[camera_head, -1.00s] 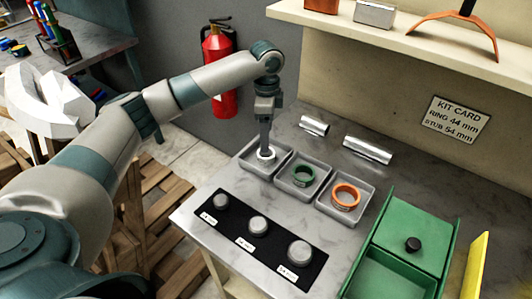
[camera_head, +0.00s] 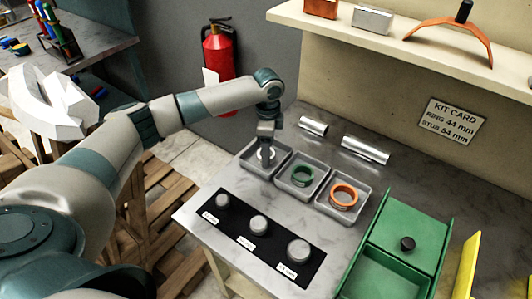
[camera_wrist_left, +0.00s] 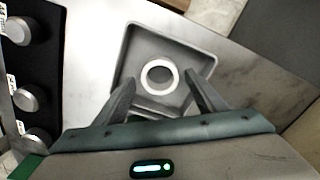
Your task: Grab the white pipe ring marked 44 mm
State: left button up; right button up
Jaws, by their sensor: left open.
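The white ring (camera_wrist_left: 145,77) lies flat in the left grey tray (camera_wrist_left: 205,48); no size mark on it is readable. In the head view the ring (camera_head: 271,153) is partly hidden behind my left gripper (camera_head: 266,158), which is over that tray. I cannot tell how high the fingertips are above the ring. My right gripper is not in view.
A green ring (camera_head: 302,182) and an orange ring (camera_head: 355,195) lie in neighbouring trays. A black strip (camera_head: 240,222) with several grey knobs is in front. Metal tubes (camera_head: 366,150) lie behind. A green bin (camera_head: 412,230) stands right. A kit card (camera_head: 453,120) reads ring 44 mm, stub 54 mm.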

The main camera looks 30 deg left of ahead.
pick_arm(q)
jog(key=shift+f, duration=0.6)
jog(key=c, duration=1.2)
jog(key=shift+c, duration=0.2)
jog(key=shift+r, duration=0.1)
